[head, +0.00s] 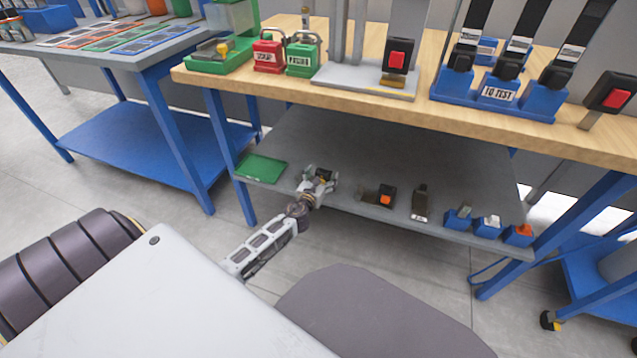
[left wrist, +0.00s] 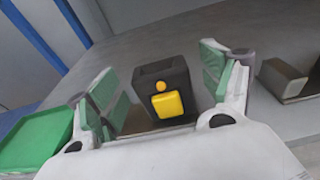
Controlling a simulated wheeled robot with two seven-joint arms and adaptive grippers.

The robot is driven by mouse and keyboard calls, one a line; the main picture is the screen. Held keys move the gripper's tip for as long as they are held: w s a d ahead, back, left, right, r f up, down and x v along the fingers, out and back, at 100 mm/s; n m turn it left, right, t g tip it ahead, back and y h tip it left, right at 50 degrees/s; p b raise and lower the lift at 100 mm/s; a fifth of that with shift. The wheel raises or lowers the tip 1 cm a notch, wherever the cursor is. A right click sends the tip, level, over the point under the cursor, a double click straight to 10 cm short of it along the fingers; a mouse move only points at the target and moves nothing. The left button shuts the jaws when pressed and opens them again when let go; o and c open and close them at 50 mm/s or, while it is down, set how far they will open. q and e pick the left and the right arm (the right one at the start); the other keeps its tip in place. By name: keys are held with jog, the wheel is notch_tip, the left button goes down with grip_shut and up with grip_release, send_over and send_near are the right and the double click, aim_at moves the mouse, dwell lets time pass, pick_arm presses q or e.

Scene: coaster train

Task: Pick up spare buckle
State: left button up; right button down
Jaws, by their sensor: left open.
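A black buckle with a yellow button (left wrist: 165,92) stands on the grey lower shelf of the workbench in the left wrist view. My left gripper (head: 318,181) is open at the shelf's front left part. Its two green-padded fingers are on either side of the buckle, with gaps visible between pads and buckle. In the head view the gripper mostly hides this buckle. Another black buckle, with an orange button (head: 385,196), lies on the shelf to the right of the gripper. My right gripper is not in view.
A green tray (head: 262,168) lies left of the gripper; it also shows in the left wrist view (left wrist: 35,140). A dark upright part (head: 420,203) and several blue holders (head: 458,217) stand farther right. The wooden benchtop (head: 420,118) overhangs the shelf. The shelf behind is clear.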

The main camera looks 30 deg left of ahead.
pick_arm(q)
jog(key=shift+x, duration=1.05)
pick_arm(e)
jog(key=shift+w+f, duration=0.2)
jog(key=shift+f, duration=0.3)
pick_arm(q)
jog(key=c, duration=1.6)
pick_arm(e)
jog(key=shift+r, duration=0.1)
pick_arm(q)
jog(key=shift+r, duration=0.3)
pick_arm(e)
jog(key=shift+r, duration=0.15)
